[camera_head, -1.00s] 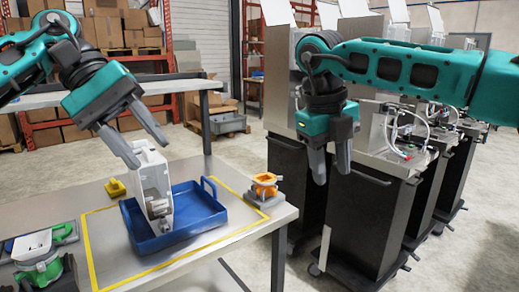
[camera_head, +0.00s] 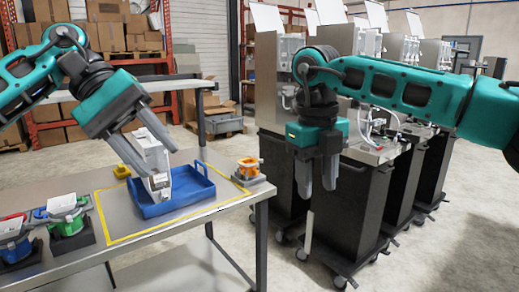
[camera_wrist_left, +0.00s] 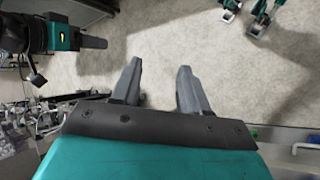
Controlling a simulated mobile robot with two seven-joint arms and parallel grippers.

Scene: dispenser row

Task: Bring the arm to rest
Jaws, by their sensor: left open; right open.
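My left gripper (camera_head: 148,155) hangs over the table with its fingers spread. In the head view it overlaps a white upright part (camera_head: 155,168) standing in a blue tray (camera_head: 180,206). In the left wrist view the same gripper (camera_wrist_left: 158,80) is open, with only bare floor seen between its fingers. My right gripper (camera_head: 317,175) points down, open and empty, in front of the dark trolleys, right of the table.
The table (camera_head: 130,252) carries a yellow marked outline, an orange fixture (camera_head: 248,168), a yellow piece (camera_head: 122,171), and green (camera_head: 68,222) and blue (camera_head: 15,250) fixtures. Dark trolleys (camera_head: 355,210) with dispensers stand at right. Floor (camera_head: 450,255) is clear at lower right.

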